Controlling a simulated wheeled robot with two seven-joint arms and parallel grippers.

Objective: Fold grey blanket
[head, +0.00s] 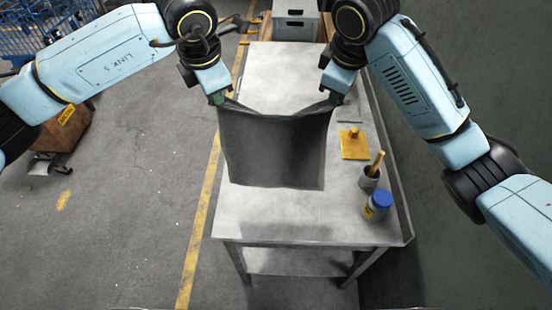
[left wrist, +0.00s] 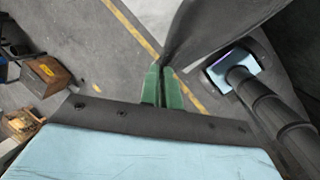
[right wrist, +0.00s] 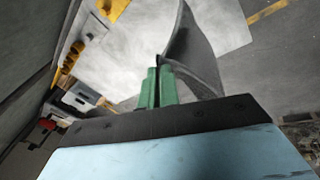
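The grey blanket (head: 273,150) hangs between my two grippers above the table in the head view. Its top edge sags in the middle and its lower part hangs down as a flat sheet. My left gripper (head: 217,98) is shut on its top left corner. My right gripper (head: 335,97) is shut on its top right corner. In the left wrist view the blanket (left wrist: 205,35) runs up from the green fingertips (left wrist: 161,85). In the right wrist view the blanket (right wrist: 190,55) rises from the green fingertips (right wrist: 157,88). Whether its lower edge touches the table cannot be told.
The pale table (head: 300,217) has bare room in front of and behind the blanket. On its right side are a yellow pad (head: 354,148), a grey cup (head: 369,178) with a wooden handle and a blue-lidded jar (head: 377,205). A grey crate (head: 296,22) stands at the far end.

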